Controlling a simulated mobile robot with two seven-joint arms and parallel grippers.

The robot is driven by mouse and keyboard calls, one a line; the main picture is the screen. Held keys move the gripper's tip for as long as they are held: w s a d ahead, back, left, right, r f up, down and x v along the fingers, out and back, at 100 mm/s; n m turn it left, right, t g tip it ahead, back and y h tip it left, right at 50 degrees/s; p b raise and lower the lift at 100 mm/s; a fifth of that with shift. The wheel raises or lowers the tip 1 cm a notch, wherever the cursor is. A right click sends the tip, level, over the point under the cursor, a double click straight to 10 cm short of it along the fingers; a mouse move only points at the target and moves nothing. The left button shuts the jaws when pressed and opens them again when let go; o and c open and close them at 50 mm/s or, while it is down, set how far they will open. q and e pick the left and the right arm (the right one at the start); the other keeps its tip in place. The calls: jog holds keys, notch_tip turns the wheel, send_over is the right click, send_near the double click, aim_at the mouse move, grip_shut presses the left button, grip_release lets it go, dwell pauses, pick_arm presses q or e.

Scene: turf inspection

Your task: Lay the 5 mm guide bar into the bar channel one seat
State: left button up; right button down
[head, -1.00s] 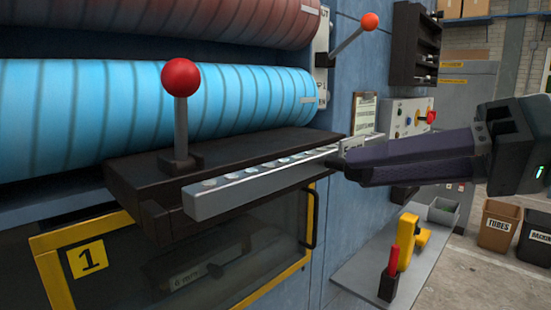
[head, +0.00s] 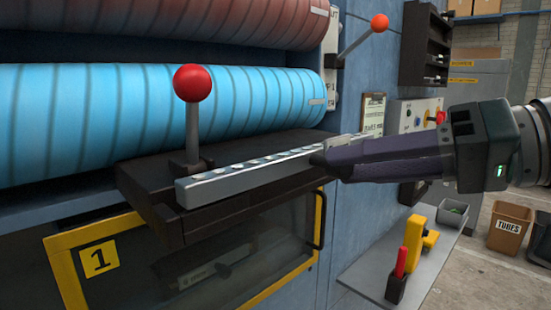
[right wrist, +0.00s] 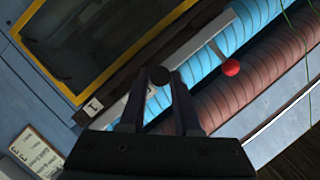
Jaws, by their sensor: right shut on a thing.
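The guide bar (head: 232,177) is a long silver bar with a row of round pale spots on top. It lies lengthwise along the dark ledge (head: 160,207) below the blue roller. I cannot tell whether it touches the ledge or hovers just above it; any channel under it is hidden. My right gripper (head: 322,158) comes in from the right and is shut on the bar near its right end. The gripper's two fingers (right wrist: 158,95) show in the right wrist view, with a grey strip beyond them. My left gripper is not in view.
A red-knobbed lever (head: 192,120) stands on the ledge just behind the bar. The blue roller (head: 90,115) is close above. A yellow-framed window (head: 185,280) marked 1 lies below. An orange-knobbed lever (head: 365,38) and a grey shelf (head: 380,270) are to the right.

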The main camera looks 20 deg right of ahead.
jog(key=shift+w+a, duration=0.3)
jog(key=shift+w, duration=0.45)
dwell(0.4)
jog(key=shift+f+b, duration=0.75)
jog(key=shift+f, duration=0.25)
jog(key=c, duration=0.6)
grip_release()
jog(key=shift+o, duration=0.4)
jog(key=shift+f, duration=0.1)
